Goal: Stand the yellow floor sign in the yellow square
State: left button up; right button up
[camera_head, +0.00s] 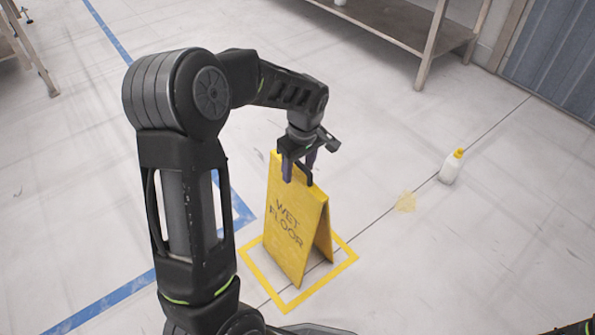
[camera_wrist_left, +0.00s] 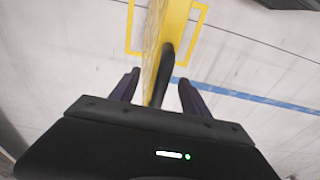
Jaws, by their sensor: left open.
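The yellow "WET FLOOR" sign (camera_head: 295,225) stands upright and spread on the floor in the head view, with its feet inside the yellow square (camera_head: 288,304) as far as I can see. My left gripper (camera_head: 298,172) is at the sign's top edge, open, with one finger on each side of the dark handle. In the left wrist view the open fingers (camera_wrist_left: 158,88) straddle the sign's top (camera_wrist_left: 170,30) and its black handle. The yellow square (camera_wrist_left: 131,35) shows beyond it. My right gripper does not show.
A wooden shelf (camera_head: 395,22) stands at the back. Blue tape (camera_head: 105,300) runs along the floor at left. Floor around the square is clear.

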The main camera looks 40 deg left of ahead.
pick_arm(q)
jog(key=r, duration=0.3)
jog(key=r+p, duration=0.1)
jog(key=r, duration=0.1)
jog(key=d+r+p, duration=0.1)
jog(key=r, duration=0.2)
jog(key=shift+s+r, duration=0.15)
jog(key=shift+r, duration=0.2)
